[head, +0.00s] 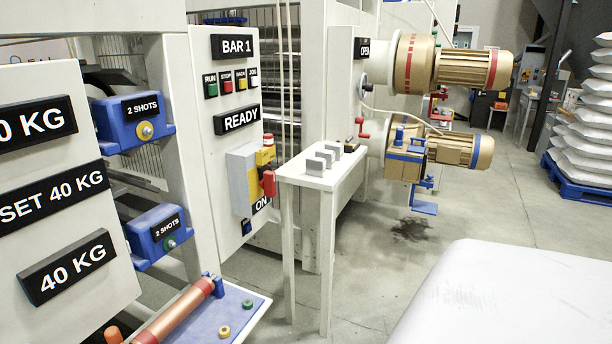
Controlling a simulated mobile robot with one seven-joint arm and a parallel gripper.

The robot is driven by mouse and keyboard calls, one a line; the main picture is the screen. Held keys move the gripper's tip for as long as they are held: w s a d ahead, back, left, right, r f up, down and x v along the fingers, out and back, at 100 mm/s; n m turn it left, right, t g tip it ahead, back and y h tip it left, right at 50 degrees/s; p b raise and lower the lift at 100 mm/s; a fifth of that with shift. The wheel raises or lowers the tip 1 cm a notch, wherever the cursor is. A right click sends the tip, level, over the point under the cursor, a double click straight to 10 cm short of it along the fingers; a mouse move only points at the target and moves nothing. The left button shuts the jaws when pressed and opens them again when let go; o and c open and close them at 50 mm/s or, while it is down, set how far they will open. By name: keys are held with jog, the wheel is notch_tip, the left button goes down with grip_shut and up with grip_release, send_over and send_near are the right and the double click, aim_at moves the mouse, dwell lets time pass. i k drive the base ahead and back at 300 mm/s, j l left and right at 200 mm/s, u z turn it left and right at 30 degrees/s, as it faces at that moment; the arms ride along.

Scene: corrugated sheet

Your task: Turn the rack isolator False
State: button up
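What looks like the rack isolator (243,178) is a yellow and grey box on the front of the pale cabinet, in the middle left of the head view. A red handle (268,183) sits on its right side, with a small red and yellow part above it. A black label reading "ON" (262,205) is just below. The near table corner stands close to the handle's right. My gripper is not in view.
A narrow white table (318,180) with several grey blocks stands right of the isolator. Gold motors (470,68) stick out behind it. A blue tray with a copper roller (180,312) juts out at lower left. Grey floor (400,240) is open right of the table.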

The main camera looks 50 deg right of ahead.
aim_at(266, 177)
jog(key=z, duration=1.3)
jog(key=i+l, duration=0.45)
jog(key=l, duration=0.15)
jog(key=i+l, duration=0.5)
jog(key=l+z, duration=0.05)
jog(key=l, duration=0.05)
